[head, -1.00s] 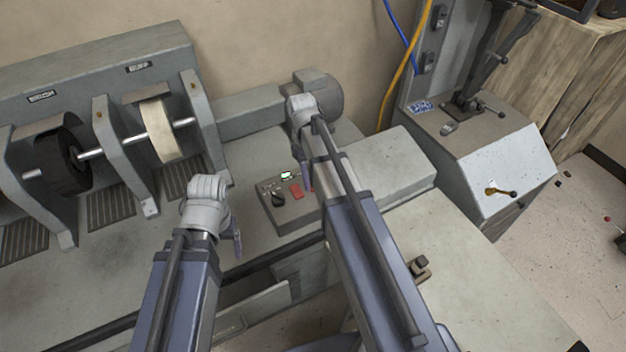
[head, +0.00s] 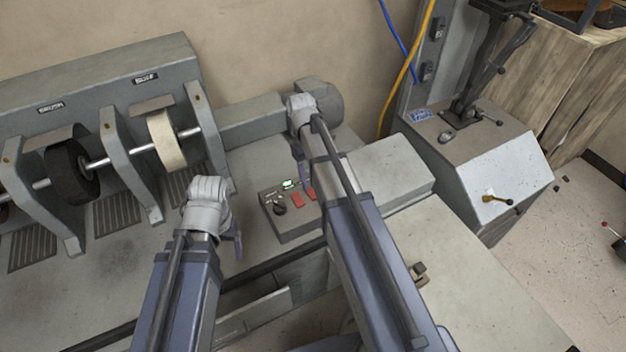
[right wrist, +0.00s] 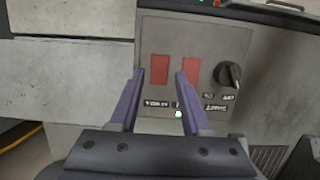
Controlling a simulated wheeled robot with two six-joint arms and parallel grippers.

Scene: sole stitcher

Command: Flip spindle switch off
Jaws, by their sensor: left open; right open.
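A small grey control box (head: 291,226) sits on the bench in the head view. It carries two red switches, the nearer one (head: 297,201) clear and the other (head: 311,194) partly behind my right gripper (head: 304,178), plus a dark knob and a small green-lit display. In the right wrist view my right gripper (right wrist: 159,76) is open and empty. Its fingers frame the left red switch (right wrist: 159,69), and the right finger partly overlaps the right red switch (right wrist: 191,70). My left gripper (head: 238,246) hangs open left of the box.
A brush roller (head: 73,172) and a pale buffing wheel (head: 166,139) stand on a shaft between grey brackets at left. A motor (head: 322,103) is behind the box. A cabinet with a lever (head: 498,200) is at right. A dark knob (right wrist: 228,75) is beside the switches.

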